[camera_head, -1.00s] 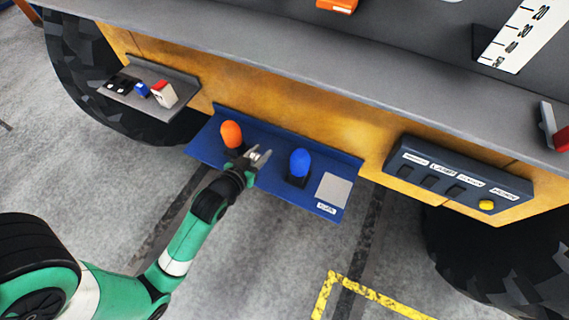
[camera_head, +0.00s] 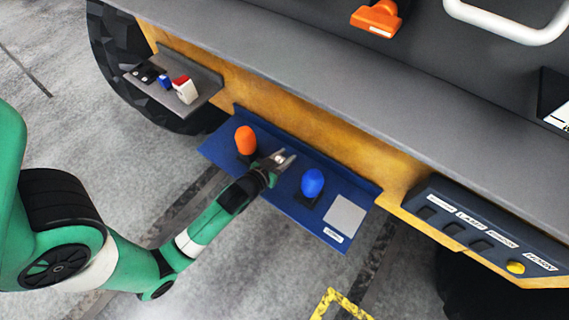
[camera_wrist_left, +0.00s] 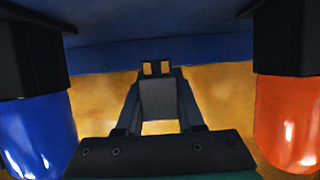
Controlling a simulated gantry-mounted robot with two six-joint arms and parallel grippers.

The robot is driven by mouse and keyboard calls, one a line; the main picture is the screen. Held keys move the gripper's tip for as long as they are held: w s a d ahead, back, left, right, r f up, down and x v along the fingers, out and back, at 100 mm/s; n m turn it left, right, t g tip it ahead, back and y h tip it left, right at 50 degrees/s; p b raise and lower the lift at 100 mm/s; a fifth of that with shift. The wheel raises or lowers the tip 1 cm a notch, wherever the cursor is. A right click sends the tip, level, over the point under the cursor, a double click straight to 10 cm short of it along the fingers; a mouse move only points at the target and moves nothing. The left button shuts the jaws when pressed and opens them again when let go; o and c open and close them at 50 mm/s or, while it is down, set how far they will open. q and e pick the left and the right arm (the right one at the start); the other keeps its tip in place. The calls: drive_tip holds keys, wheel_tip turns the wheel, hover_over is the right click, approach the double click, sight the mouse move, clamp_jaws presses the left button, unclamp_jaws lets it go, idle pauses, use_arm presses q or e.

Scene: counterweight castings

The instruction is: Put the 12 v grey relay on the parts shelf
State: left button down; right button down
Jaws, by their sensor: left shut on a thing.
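My left gripper (camera_head: 284,158) is over the blue shelf (camera_head: 222,150), between an orange knob and a blue knob. It is shut on a small grey block, which shows between the fingers in the left wrist view (camera_wrist_left: 159,99) and looks like the grey relay; no voltage marking is readable. The gripper also shows in the left wrist view (camera_wrist_left: 158,112). A small grey shelf (camera_head: 203,72) at the upper left bears small parts and looks like the parts shelf. My right gripper is out of view.
The orange knob (camera_head: 246,140) and blue knob (camera_head: 312,182) stand close on either side of my left gripper. A light grey square (camera_head: 344,215) lies on the blue shelf. A red-and-white part (camera_head: 186,91) and a blue part (camera_head: 165,82) occupy the grey shelf. A switch panel (camera_head: 455,215) is at right.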

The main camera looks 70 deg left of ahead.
use_arm(q)
drive_tip(key=shift+f+b, duration=0.45)
drive_tip(key=shift+f, duration=1.55)
drive_tip(key=shift+f, duration=0.15)
drive_tip(key=c, duration=0.5)
unclamp_jaws()
